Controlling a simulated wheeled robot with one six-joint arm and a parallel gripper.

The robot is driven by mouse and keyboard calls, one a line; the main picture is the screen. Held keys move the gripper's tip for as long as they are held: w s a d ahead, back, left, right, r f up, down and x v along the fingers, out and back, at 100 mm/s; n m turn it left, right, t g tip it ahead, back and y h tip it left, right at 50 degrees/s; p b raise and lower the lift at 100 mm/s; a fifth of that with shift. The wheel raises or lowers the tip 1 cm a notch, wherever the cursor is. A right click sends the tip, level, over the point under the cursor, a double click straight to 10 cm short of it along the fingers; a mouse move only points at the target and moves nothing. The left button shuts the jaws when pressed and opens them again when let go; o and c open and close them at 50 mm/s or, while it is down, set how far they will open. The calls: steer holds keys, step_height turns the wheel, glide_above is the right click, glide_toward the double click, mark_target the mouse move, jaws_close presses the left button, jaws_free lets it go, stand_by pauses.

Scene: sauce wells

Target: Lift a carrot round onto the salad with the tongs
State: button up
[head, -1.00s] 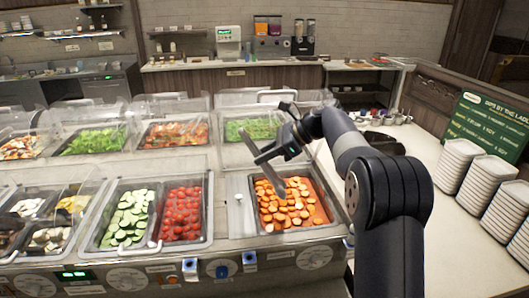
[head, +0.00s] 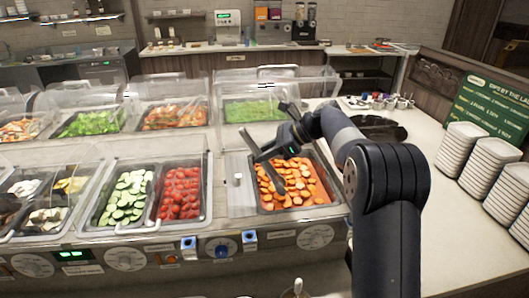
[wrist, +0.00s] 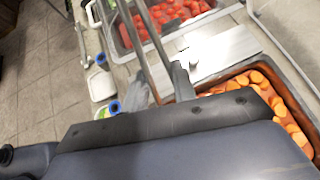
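Orange carrot rounds (head: 296,186) fill a pan at the front right of the salad bar; they also show at the right of the wrist view (wrist: 292,122). My gripper (head: 262,156) is over the pan's left part. In the wrist view, two long strips of the tongs (wrist: 153,48) run up from between my fingers. I cannot tell whether the tips touch or grip a carrot. Green leaves (head: 254,110) lie in a covered tray behind.
Cucumber (head: 127,197) and tomato (head: 180,193) pans stand left of the carrots. Clear guards (head: 175,87) cover the back trays. White plate stacks (head: 462,150) stand on the right counter. A small object (head: 298,287) shows at the bottom edge, partly cut off.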

steer(key=shift+f, duration=1.4)
steer(key=shift+c, duration=0.2)
jaws_close()
step_height(320, 180, up, 12)
steer(key=p, duration=0.4)
